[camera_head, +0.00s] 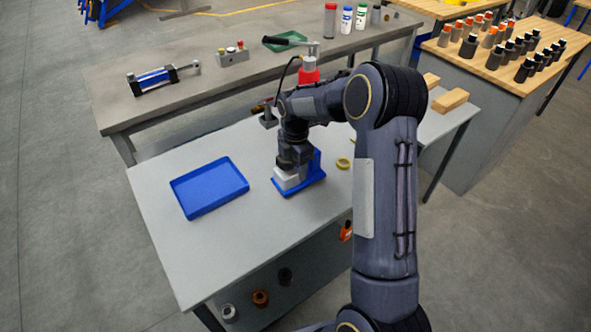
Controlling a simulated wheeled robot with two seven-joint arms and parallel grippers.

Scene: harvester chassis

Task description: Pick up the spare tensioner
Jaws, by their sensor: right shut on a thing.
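My right gripper (290,167) reaches down over the grey front table. It is shut on a blue part with a flat base and an upright side (314,165), which appears to be the spare tensioner. A light grey block-like piece shows at its lower front. My wrist hides the jaws and much of the part. The base looks to be at or very near the tabletop; I cannot tell whether it touches. My left gripper is not in view.
An empty blue tray (209,188) lies left of the part on the grey table (165,240). A yellow ring (343,163) lies to its right. Behind, a workbench holds a blue and black cylinder device (153,79) and a button box (233,57). The table's front left is clear.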

